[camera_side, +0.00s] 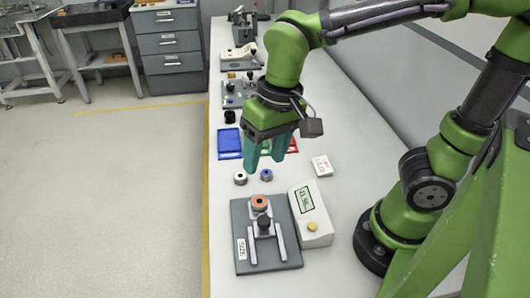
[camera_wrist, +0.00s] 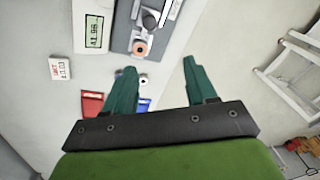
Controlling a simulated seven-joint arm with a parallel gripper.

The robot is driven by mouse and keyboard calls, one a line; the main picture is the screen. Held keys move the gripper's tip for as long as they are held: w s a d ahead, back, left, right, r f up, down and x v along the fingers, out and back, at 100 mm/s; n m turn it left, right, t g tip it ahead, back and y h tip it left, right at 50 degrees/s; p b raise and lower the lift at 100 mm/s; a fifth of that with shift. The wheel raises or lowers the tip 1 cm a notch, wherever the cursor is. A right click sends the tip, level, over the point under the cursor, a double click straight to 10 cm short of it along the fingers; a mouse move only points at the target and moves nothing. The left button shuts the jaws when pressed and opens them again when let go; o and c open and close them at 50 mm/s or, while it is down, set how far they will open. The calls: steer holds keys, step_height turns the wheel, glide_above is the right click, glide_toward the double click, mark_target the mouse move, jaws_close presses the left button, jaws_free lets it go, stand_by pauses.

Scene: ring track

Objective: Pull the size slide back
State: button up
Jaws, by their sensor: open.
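The size station is a grey plate (camera_side: 243,213) with a "SIZE" label on the near side of the bench. Its slide has a black knob (camera_side: 264,222) between two pale guide bars. An orange-topped ring (camera_side: 259,203) sits at the slide's far end; it also shows in the wrist view (camera_wrist: 140,47). A white readout box (camera_side: 325,224) with a green display stands right of the plate. My gripper (camera_side: 265,160) is open and empty, above the bench beyond the plate. In the wrist view its teal fingers (camera_wrist: 159,65) are spread apart, with the station at the top.
Two small rings, one dark-centred (camera_side: 240,178) and one blue-centred (camera_side: 267,174), lie between plate and trays. A blue tray (camera_side: 229,143), partly hidden red and green trays (camera_side: 293,144), and a white card (camera_side: 322,165) lie nearby. Other fixtures stand farther along. My arm's base is at right.

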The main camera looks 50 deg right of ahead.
mark_target(263, 219)
steer(key=f+m, duration=0.1)
steer(key=f, duration=0.4)
steer(key=f+m+g+h, duration=0.1)
steer(key=f, duration=0.5)
steer(key=a+f+m, duration=0.1)
steer(key=f, duration=0.4)
steer(key=shift+f, duration=0.2)
jaws_close()
